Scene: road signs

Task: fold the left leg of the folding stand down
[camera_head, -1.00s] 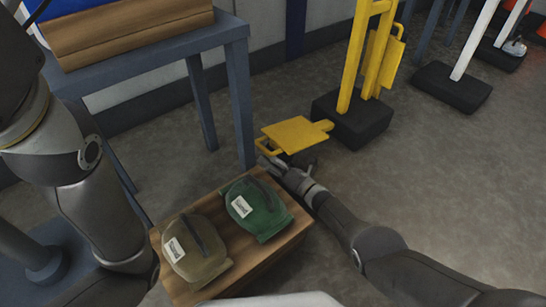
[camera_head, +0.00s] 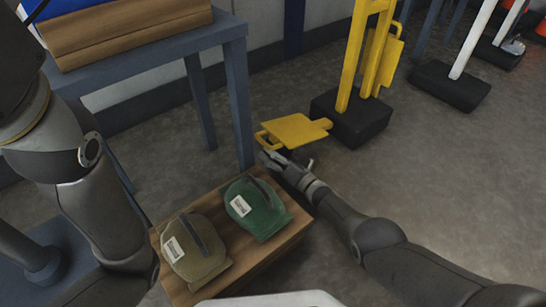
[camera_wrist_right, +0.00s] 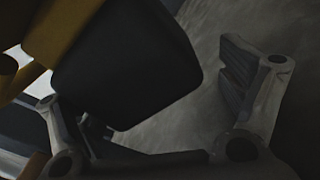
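The yellow folding stand (camera_head: 357,60) is upright in a black base block (camera_head: 350,118) at the top centre of the head view. A flat yellow plate with a loop handle (camera_head: 297,130) juts out low to its left. I cannot tell for certain whether it is the left leg. My right gripper (camera_head: 286,159) is just below this plate, with its fingers spread and nothing held. In the right wrist view, the open fingers (camera_wrist_right: 145,85) have a black block (camera_wrist_right: 125,62) between and beyond them, with a yellow part (camera_wrist_right: 60,30) at upper left. My left gripper is out of view.
A wooden box (camera_head: 272,250) bearing a green bag (camera_head: 258,212) and a tan bag (camera_head: 193,252) is close to the right gripper. A blue-grey table (camera_head: 235,90) stands at left.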

